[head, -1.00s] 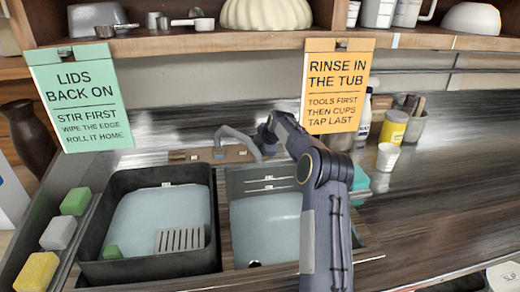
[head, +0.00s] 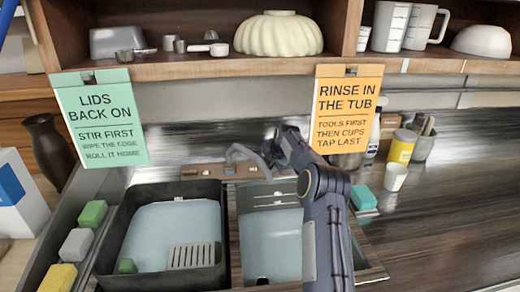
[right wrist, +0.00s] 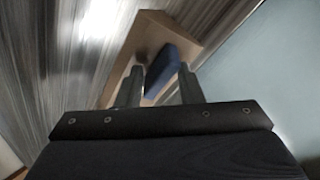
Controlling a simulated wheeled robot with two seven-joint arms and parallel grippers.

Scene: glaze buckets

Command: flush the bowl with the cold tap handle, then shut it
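The tap has a grey curved spout (head: 245,152) on a wooden block (head: 215,172) behind the sink bowl (head: 272,240), which has a pale blue-grey inside and a dark drain. My right gripper (head: 268,152) is at the right end of the tap, partly hidden by its own arm. In the right wrist view, the blue cold tap handle (right wrist: 167,72) stands slantwise on the block, between the two fingers of my right gripper (right wrist: 160,82). The fingers are apart with a gap showing. Contact with the handle is unclear, and no running water is visible. My left gripper is out of view.
A black tub (head: 108,262) with a slotted grate stands left of the bowl. Sponges (head: 76,243) lie along its left. The orange sign (head: 346,108) hangs close above my right arm. A white cup (head: 396,177) and a yellow jar (head: 402,146) stand to the right.

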